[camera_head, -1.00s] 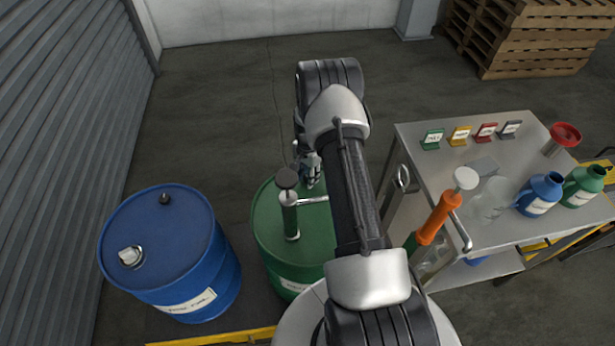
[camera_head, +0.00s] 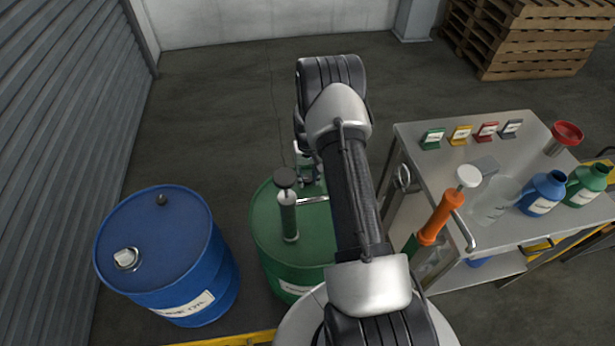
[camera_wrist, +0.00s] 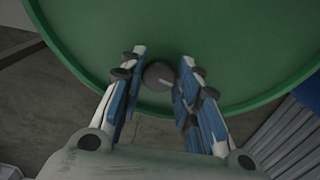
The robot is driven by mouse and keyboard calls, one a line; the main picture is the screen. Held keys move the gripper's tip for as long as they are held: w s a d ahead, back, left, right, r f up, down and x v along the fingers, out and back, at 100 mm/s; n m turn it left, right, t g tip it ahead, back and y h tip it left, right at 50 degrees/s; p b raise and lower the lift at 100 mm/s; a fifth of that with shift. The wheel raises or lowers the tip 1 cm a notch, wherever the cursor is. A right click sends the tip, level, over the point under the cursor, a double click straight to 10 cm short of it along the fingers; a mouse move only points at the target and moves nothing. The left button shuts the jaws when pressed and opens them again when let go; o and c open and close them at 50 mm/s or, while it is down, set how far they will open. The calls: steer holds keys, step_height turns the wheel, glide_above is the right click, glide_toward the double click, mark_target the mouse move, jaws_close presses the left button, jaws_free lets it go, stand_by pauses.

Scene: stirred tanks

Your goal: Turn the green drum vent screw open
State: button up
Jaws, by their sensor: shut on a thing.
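The green drum (camera_head: 268,235) stands at the middle of the head view, with a pump and its spout on its top. The drum's green top and rim (camera_wrist: 240,60) fill the upper part of the wrist view. The vent screw (camera_wrist: 160,76) is a small dark round knob near the drum's rim, with a light mark on its right side. My gripper (camera_wrist: 162,72) is shut on the vent screw, one finger on each side of it. In the head view my gripper (camera_head: 306,168) is at the drum's far edge, partly hidden by the pump and my arm.
A blue drum (camera_head: 165,250) stands to the left. A steel cart (camera_head: 420,165) on the right holds coloured tags, a red funnel (camera_head: 566,137), blue and green bottles and a clear jug. Floor beyond the drums is clear.

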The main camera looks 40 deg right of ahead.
mark_target(308, 179)
steer(key=shift+n, duration=1.2)
steer(key=o, duration=1.1)
steer(key=shift+r, duration=0.1)
step_height(308, 179, up, 12)
steer(key=shift+f, duration=0.1)
